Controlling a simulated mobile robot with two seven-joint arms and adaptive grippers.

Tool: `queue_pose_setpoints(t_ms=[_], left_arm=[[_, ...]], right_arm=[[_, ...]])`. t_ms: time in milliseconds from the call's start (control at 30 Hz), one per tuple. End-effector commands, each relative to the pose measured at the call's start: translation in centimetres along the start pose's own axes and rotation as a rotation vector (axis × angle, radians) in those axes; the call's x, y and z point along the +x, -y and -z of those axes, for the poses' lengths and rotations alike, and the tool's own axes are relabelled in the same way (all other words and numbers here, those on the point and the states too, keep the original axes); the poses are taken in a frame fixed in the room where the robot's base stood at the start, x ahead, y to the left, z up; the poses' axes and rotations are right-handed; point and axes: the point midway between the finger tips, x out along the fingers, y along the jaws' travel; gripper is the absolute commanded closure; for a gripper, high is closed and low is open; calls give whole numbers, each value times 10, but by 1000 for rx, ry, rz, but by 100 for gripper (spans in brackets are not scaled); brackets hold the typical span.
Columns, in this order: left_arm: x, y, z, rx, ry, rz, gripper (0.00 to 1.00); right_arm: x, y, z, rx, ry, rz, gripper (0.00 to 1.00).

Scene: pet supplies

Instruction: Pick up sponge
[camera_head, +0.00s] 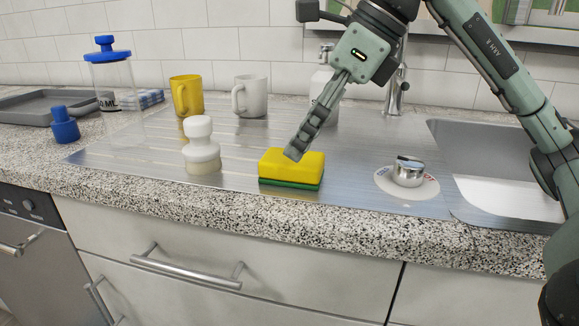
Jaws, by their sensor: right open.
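A yellow sponge (300,164) with a green underside lies flat on the metal drainboard (235,144) near the counter's front edge. My right gripper (294,153) reaches down from the upper right, with its fingertips over the sponge's top and back edge. It is open, though the fingers overlap from this angle. I cannot tell whether the fingertips touch the sponge. My left gripper is not in the picture.
A white knobbed brush or bottle (201,146) stands left of the sponge. A yellow mug (186,96), a white mug (250,97) and a soap bottle (327,87) stand behind. A drain knob (408,171) and the sink (500,165) are to the right.

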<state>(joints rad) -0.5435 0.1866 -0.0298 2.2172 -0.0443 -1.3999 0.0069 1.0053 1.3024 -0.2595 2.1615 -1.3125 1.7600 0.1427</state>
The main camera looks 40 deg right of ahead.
Motion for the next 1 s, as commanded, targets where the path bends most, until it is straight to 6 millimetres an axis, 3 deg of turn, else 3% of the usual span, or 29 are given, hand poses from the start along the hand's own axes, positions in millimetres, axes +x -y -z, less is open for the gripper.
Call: queue_pose_setpoints(t_ms=[267, 567, 933, 1000], left_arm=[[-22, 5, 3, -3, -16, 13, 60], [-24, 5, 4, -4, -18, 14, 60], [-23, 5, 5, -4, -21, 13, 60], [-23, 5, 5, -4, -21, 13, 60]], right_arm=[[40, -6, 5, 1, -2, -3, 24], [45, -5, 5, 1, 0, 1, 24], [45, -5, 5, 1, 0, 0, 69], [45, -5, 4, 1, 0, 0, 69]])
